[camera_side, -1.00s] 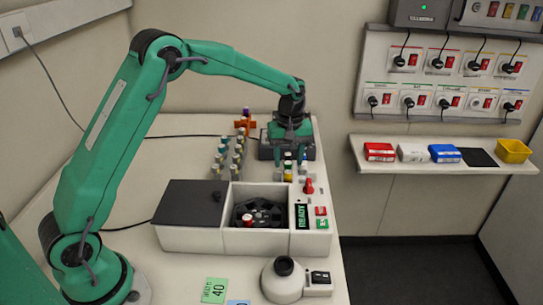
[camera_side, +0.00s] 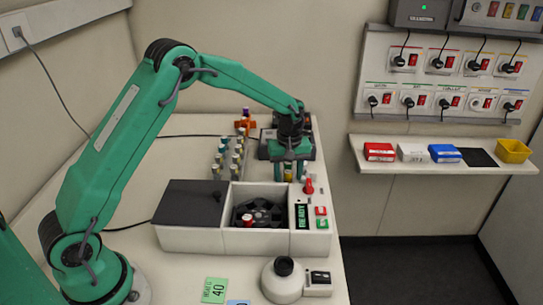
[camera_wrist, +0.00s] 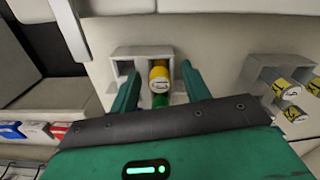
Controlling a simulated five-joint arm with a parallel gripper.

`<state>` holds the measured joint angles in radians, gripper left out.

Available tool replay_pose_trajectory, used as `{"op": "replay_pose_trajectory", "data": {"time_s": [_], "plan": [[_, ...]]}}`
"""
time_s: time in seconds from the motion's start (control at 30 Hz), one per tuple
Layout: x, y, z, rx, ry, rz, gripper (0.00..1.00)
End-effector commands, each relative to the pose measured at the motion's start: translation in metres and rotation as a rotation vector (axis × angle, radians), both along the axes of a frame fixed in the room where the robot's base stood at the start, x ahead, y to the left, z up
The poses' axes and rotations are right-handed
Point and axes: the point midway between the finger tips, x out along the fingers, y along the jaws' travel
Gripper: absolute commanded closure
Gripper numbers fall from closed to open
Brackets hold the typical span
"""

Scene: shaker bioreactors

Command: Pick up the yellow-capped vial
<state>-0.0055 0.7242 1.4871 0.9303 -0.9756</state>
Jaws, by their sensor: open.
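The yellow-capped vial (camera_wrist: 159,75) sits in a small grey rack (camera_wrist: 120,55) in the wrist view, with its cap facing the camera. A green-capped vial (camera_wrist: 160,101) is close beside it. My gripper (camera_wrist: 160,74) is open, with one finger on each side of the yellow cap and visible gaps between. In the side view my gripper (camera_side: 289,172) reaches down over the small rack behind the white machine. The yellow vial (camera_side: 288,174) shows partly between the fingers there; the rest of the rack is mostly hidden.
A longer rack with several vials (camera_side: 238,158) stands to the left. The white machine (camera_side: 200,240) has a dark lid, a red-capped vial (camera_side: 248,218) in its rotor and a red knob (camera_side: 309,186) close to my gripper. An orange holder (camera_side: 246,125) is behind.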

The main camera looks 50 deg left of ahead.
Motion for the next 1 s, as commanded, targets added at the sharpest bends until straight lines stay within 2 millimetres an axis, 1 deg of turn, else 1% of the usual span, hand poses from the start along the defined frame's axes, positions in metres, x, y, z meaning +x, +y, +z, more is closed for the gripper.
{"op": "replay_pose_trajectory", "data": {"time_s": [0.3, 0.33, 0.47, 0.5, 0.53, 0.87, 1.0], "plan": [[0.0, 0.0, 0.0004, 0.0, 0.0, 0.0, 0.53], [0.0, 0.0, 0.0005, 0.0, 0.0, 0.0, 0.55], [0.0001, -0.0001, 0.0006, 0.0, 0.0, 0.0, 0.81], [0.0, 0.0, 0.0006, 0.0, 0.0, 0.0, 0.88], [0.0, 0.0, 0.0006, 0.0, 0.0, 0.0, 0.92], [0.0001, 0.0, 0.0014, -0.001, -0.001, 0.0, 0.92], [0.0006, 0.0, 0.0073, 0.0, -0.002, 0.0, 0.92]]}}
